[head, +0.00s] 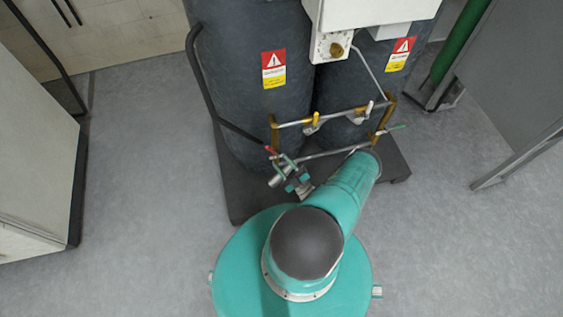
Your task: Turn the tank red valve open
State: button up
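A small red valve handle (271,150) sits at the left end of the low pipe frame, in front of the dark tanks (245,70). Its exact angle is too small to read. My teal arm reaches up and right from my body towards the right side of the pipe frame. Small teal and grey parts show just below the red handle, left of my arm. They may be my gripper (298,183), but its fingers cannot be made out, nor whether it is open or touches anything.
The pipe frame (325,118) has yellow uprights, small white levers and a green handle (397,127) at right. The tanks stand on a dark base plate (247,200). A white cabinet (35,160) is at left and a grey panel (515,80) at right. Grey floor is clear on both sides.

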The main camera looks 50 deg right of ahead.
jog(key=shift+w+r, duration=0.1)
jog(key=c, duration=0.7)
jog(key=n+g, duration=0.1)
jog(key=n+h, duration=0.1)
jog(key=r+n+g+h, duration=0.1)
jog(key=shift+w+g, duration=0.25)
jog(key=shift+g, duration=0.05)
jog(key=s+a+r+n+g, duration=0.35)
jog(key=a+n+g, duration=0.35)
jog(key=n, duration=0.5)
jog(key=w+d+f, duration=0.1)
jog(key=w+d, duration=0.4)
jog(key=w, duration=0.2)
jog(key=shift+w+f, duration=0.15)
jog(key=shift+f, duration=0.05)
